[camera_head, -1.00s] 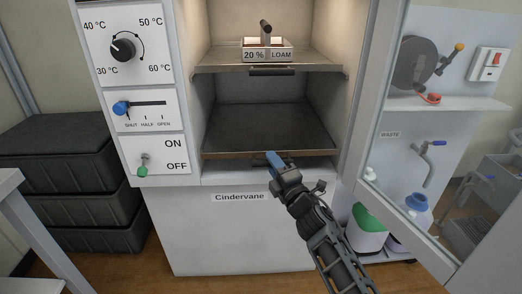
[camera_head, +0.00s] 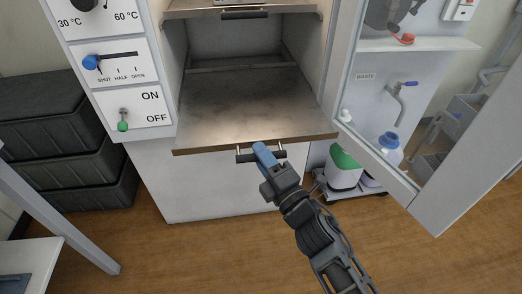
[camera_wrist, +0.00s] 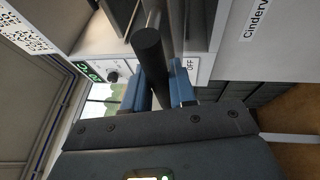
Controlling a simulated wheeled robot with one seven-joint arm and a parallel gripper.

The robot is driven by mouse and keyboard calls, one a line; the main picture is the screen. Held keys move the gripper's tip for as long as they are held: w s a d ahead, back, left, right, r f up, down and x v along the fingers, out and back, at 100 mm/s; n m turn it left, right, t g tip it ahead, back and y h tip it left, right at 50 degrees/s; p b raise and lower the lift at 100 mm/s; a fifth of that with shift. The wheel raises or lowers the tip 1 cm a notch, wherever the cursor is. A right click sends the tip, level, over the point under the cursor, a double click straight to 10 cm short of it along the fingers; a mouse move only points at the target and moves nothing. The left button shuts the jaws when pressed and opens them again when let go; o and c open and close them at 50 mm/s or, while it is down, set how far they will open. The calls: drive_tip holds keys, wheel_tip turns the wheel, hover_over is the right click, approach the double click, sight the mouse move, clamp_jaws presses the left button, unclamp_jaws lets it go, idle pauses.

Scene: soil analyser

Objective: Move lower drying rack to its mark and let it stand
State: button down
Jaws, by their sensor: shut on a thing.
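The lower drying rack (camera_head: 240,118) is a flat metal shelf that sticks out from the lower opening of the drying cabinet in the head view. A dark bar handle (camera_head: 245,157) hangs at its front edge. My gripper (camera_head: 262,150) is shut on this handle, with its blue fingers around the bar. The wrist view shows the dark handle bar (camera_wrist: 153,55) between the two blue fingers (camera_wrist: 157,92). The rack's top looks empty. I cannot make out a mark for the rack in these views.
The upper rack (camera_head: 245,12) is above, inside the cabinet. An open glass door (camera_head: 385,170) stands to the right, close to my arm. Dark stacked crates (camera_head: 65,150) are at the left. A control panel (camera_head: 122,65) is left of the opening. Open floor lies in front.

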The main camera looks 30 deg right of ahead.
drive_tip(key=c, duration=1)
unclamp_jaws()
drive_tip(key=shift+s+f, duration=0.1)
drive_tip(key=v, duration=0.7)
drive_tip(key=shift+s, duration=0.3)
drive_tip(key=s+a+f+m+g+h, duration=0.1)
drive_tip(key=s+m+g, duration=0.1)
drive_tip(key=s+m, duration=0.95)
drive_tip(key=s+r+m+g, duration=0.2)
drive_tip(key=s+r+m, duration=0.2)
drive_tip(key=s, duration=0.7)
drive_tip(key=s+r+m+g, duration=0.1)
drive_tip(key=s+r+m, duration=0.3)
drive_tip(key=s, duration=0.7)
drive_tip(key=shift+h, duration=0.4)
drive_tip(key=r+p, duration=0.8)
drive_tip(key=d+r+p, duration=0.1)
drive_tip(key=r+p, duration=0.3)
drive_tip(key=shift+w+r+p, duration=0.1)
drive_tip(key=shift+w+p, duration=0.25)
